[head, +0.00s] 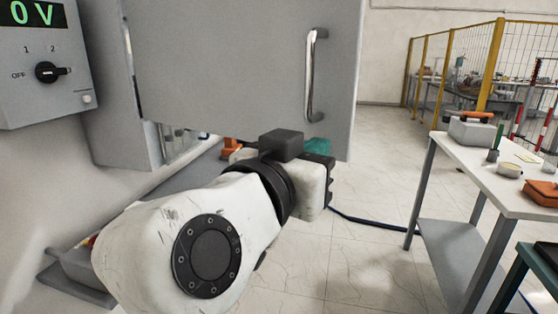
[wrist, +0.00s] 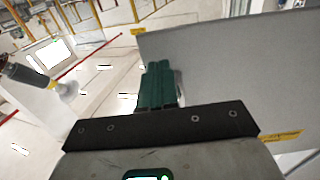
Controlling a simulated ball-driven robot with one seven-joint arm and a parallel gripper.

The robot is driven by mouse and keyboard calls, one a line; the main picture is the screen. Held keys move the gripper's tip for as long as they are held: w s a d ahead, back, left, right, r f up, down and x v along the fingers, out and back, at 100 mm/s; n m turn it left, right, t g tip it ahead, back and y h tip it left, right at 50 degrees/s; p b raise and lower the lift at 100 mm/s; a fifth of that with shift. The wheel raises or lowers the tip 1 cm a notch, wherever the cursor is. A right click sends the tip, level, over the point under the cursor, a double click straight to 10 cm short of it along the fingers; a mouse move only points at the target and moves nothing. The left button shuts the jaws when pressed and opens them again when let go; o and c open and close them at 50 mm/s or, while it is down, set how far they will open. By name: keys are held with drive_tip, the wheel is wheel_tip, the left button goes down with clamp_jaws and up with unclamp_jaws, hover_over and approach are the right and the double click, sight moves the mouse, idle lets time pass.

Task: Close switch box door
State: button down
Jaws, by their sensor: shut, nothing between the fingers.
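The switch box door (head: 235,60) is a grey panel standing open, with a vertical metal handle (head: 315,75) near its right edge. The box body (head: 115,80) is behind it on the left, partly hidden by the door. In the wrist view the door (wrist: 240,65) fills the right side as a flat grey surface. My gripper has dark green fingers (wrist: 159,85), shut and empty, beside the door's edge. In the head view, my arm reaches below the door, and a bit of the green fingers (head: 317,146) shows under its lower edge. Whether they touch the door I cannot tell.
A control panel (head: 45,95) with a "0 V" display and rotary knob is at the left. A white table (head: 470,150) with tools stands at the right. A yellow fence (head: 484,70) is behind. The tiled floor (head: 375,250) between is mostly clear, with a dark cable.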

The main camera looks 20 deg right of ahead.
sight(332, 140)
drive_tip(key=shift+x, duration=1.55)
drive_tip(key=shift+d, duration=0.1)
